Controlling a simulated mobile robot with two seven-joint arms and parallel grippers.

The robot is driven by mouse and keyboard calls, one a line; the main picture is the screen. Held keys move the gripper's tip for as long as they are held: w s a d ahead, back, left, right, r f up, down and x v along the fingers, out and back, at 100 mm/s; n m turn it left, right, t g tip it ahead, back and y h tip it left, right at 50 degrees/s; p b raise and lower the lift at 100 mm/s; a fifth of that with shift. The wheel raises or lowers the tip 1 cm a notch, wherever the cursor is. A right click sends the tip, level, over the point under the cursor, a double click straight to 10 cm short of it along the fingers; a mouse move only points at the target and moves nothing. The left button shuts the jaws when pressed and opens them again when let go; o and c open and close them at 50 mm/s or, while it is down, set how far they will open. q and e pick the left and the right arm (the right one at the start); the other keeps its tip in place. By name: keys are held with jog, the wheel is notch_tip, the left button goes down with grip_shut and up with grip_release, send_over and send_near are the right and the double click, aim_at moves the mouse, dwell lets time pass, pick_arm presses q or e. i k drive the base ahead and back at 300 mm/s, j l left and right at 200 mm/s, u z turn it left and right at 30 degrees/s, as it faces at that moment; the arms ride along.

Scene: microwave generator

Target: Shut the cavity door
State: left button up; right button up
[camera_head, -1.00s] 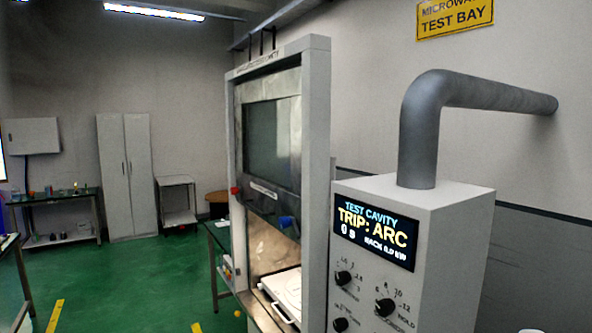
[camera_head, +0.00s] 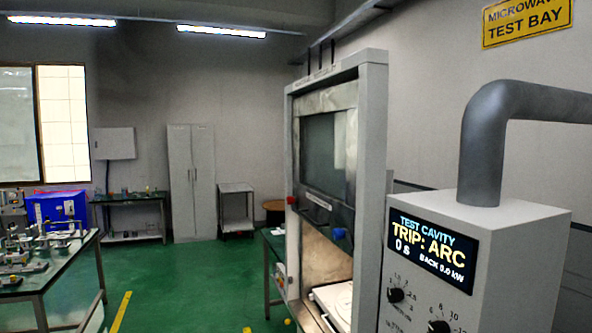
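The test cavity is a tall grey cabinet frame (camera_head: 373,150) right of centre. Its door (camera_head: 325,155) is a metal-framed panel with a dark window, raised in the upper part of the frame, with a pale handle strip (camera_head: 316,201) near its lower edge. Below the door the cavity opening (camera_head: 325,260) is open, and a white tray (camera_head: 336,300) shows at its bottom. Neither of my grippers is in view.
A grey control cabinet (camera_head: 520,240) with a display reading "TRIP: ARC" and a thick pipe (camera_head: 485,150) stands at the right. A bench with equipment (camera_head: 30,285) is at the left. Green floor (camera_head: 190,290) lies clear between.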

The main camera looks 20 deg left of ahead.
aim_at(324, 212)
jog(key=u, duration=0.55)
jog(key=i+j+z, duration=0.15)
jog(key=z, duration=0.2)
jog(key=i+j+z, duration=0.15)
jog(key=z, duration=0.15)
jog(key=i+j+z, duration=0.25)
jog(key=j, duration=0.4)
jog(key=i+j+z, duration=0.1)
jog(key=i+j, duration=0.3)
jog(key=j, duration=0.2)
jog(key=i+j, duration=0.15)
jog(key=j, duration=0.2)
jog(key=i+j+z, duration=0.1)
jog(key=j, duration=0.3)
jog(key=i+j, duration=0.2)
jog(key=j, duration=0.15)
jog(key=i+j, duration=0.15)
jog(key=j, duration=0.25)
jog(key=i+j, duration=0.15)
jog(key=j, duration=0.2)
jog(key=z, duration=0.05)
